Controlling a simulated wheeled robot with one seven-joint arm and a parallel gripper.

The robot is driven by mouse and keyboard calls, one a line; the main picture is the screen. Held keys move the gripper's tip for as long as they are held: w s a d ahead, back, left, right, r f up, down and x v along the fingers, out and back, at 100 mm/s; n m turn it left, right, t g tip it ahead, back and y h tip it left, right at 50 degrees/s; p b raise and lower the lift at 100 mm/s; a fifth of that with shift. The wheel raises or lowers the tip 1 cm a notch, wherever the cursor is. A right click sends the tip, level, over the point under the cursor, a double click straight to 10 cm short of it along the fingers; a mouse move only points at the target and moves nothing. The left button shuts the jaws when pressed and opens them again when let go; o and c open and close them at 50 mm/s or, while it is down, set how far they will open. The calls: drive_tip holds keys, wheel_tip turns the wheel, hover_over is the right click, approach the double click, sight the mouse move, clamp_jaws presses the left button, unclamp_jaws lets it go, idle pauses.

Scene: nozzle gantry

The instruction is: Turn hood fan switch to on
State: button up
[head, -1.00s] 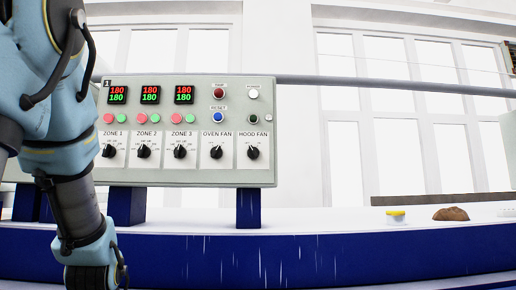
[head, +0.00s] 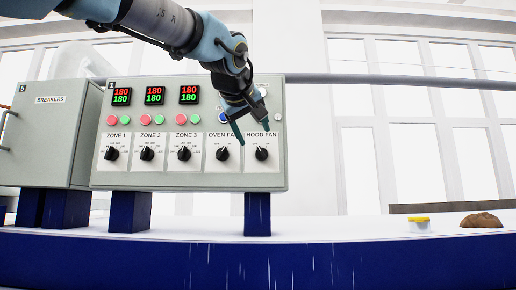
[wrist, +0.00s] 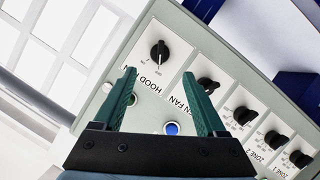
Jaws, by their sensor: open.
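The hood fan switch (head: 262,153) is a black rotary knob on a white plate at the lower right of the grey control panel (head: 236,182). It also shows in the wrist view (wrist: 160,50), just beyond and between the fingertips. Its exact setting is too small to read. My gripper (head: 254,137) is open and empty, with green fingers reaching down in front of the panel above the knob. In the wrist view the fingers (wrist: 159,73) are apart, with the "HOOD" label between them. The gripper appears apart from the knob.
The oven fan knob (head: 223,153) is close on the left, with several zone knobs further left. A blue button (wrist: 172,128) sits near the fingers. A breakers box (head: 50,135) stands at left. A yellow item (head: 419,224) and a brown lump (head: 481,220) lie at right.

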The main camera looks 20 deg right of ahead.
sight(260, 150)
drive_tip(key=p+x, duration=0.2)
drive_tip(key=x, duration=0.5)
drive_tip(key=shift+w+p, duration=0.1)
drive_tip(key=shift+p, duration=0.2)
drive_tip(key=shift+w+d+f, duration=0.35)
drive_tip(key=shift+w+d, duration=0.05)
drive_tip(key=shift+w, duration=0.05)
drive_tip(key=shift+c, duration=0.4)
clamp_jaws()
